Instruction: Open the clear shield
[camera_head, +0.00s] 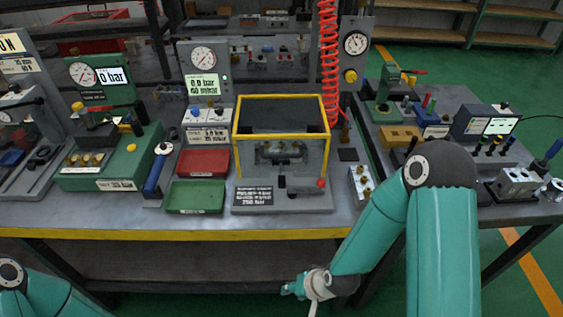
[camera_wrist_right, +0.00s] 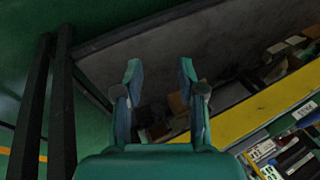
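The clear shield (camera_head: 281,135) is a see-through box with a yellow frame, standing on the middle of the bench in the head view. It appears closed over a grey metal block (camera_head: 280,153). A lever with a red knob (camera_head: 321,183) sticks out at its front right. My right gripper (camera_head: 293,288) is below and in front of the bench edge, well away from the shield. In the right wrist view its two fingers (camera_wrist_right: 160,75) are spread apart with nothing between them. Only part of my left arm shows at the lower left; its gripper is out of view.
A red tray (camera_head: 203,162) and a green tray (camera_head: 195,196) lie left of the shield. A coiled red hose (camera_head: 328,65) hangs behind its right side. A small block with fittings (camera_head: 362,184) stands to its right. The yellow bench edge (camera_head: 180,234) runs along the front.

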